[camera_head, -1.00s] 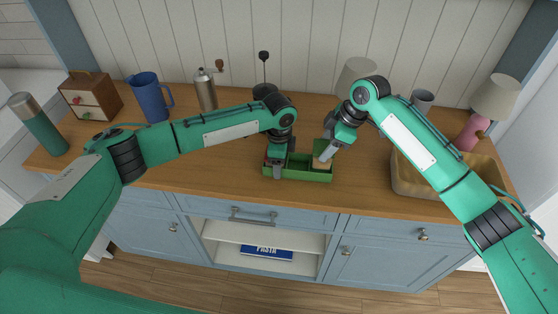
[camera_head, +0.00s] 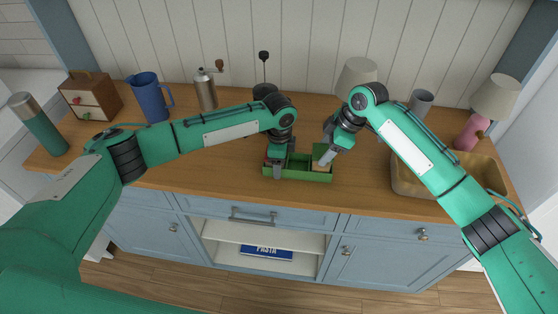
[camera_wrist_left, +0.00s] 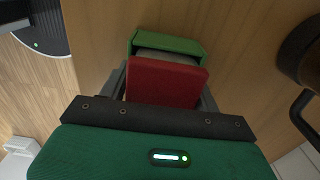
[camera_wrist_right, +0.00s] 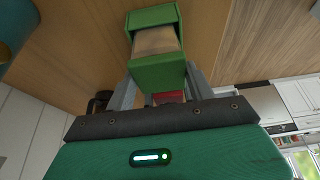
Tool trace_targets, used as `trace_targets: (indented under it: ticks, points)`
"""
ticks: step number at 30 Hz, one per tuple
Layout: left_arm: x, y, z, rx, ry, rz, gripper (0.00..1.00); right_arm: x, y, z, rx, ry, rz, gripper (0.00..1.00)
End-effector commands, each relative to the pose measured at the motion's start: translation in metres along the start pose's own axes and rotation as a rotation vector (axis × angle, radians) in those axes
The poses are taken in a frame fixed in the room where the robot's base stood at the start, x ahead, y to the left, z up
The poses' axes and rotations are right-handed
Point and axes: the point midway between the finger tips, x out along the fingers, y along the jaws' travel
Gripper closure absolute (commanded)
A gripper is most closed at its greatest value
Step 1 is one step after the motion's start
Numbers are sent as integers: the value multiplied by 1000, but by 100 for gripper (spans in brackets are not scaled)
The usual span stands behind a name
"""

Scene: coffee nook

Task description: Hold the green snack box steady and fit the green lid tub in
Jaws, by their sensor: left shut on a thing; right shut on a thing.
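The green snack box (camera_head: 304,175) stands on the counter near its front edge. My left gripper (camera_head: 276,171) is shut on the box's left end. In the left wrist view the red lid (camera_wrist_left: 167,82) shows between its fingers, with a green box wall (camera_wrist_left: 168,43) beyond. My right gripper (camera_head: 324,160) is shut on the green lid tub (camera_head: 320,152), at the box's right end. In the right wrist view the tub's green lid (camera_wrist_right: 158,74) is between the fingers, with a tan surface beyond. How deep the tub sits is hidden.
A blue jug (camera_head: 149,98), a steel grinder (camera_head: 206,91) and a drawer box (camera_head: 90,97) stand at the back left. A lamp (camera_head: 493,100) stands at the far right. The counter in front of the jug is clear.

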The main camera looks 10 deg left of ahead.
Motion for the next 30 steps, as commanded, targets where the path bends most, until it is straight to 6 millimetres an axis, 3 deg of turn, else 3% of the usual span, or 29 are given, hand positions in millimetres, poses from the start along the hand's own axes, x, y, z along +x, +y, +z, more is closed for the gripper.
trace_targets:
  ticks: [30]
  points:
    - [0, 0, 0, 0, 0, 0, 61, 15, 0, 6, 1, 0, -1, 70]
